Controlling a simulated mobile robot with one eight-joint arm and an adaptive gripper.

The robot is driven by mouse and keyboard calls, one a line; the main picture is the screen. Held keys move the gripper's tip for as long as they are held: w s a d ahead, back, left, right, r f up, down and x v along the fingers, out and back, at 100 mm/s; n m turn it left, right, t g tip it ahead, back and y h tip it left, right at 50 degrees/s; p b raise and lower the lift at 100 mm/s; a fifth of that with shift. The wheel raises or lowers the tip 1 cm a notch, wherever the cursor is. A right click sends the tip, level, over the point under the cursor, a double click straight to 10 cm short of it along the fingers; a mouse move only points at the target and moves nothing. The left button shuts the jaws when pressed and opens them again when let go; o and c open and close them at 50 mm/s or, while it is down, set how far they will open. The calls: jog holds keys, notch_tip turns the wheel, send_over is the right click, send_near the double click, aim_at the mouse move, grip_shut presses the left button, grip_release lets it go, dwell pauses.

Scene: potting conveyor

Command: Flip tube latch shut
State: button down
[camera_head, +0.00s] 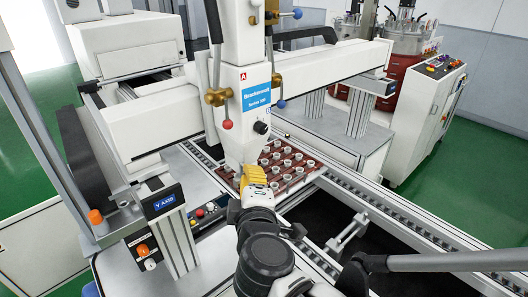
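The white dispensing head (243,105) hangs from the gantry beam, with a tapered lower end. Brass fittings with levers sit on its sides, one with a red ball (227,124) and others with blue balls (281,103). I cannot tell which part is the tube latch or whether it stands open. My gripper (253,178) is at the lower end of the head, seen from behind over my arm. A yellow part shows there, and I cannot tell whether it belongs to my gripper. The fingertips are not clear, so contact and finger opening cannot be judged.
A dark red tray (318,172) of several small round cups sits on the conveyor beneath the head. The conveyor rail (385,216) runs to the lower right. A button panel (209,211) and Y-axis post (166,203) stand at left. A control cabinet (432,120) stands at right.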

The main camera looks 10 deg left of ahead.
dwell(0.3)
jog(key=shift+w+d+r+p, duration=0.1)
jog(key=shift+w+d+p, duration=0.15)
jog(key=shift+p, duration=0.1)
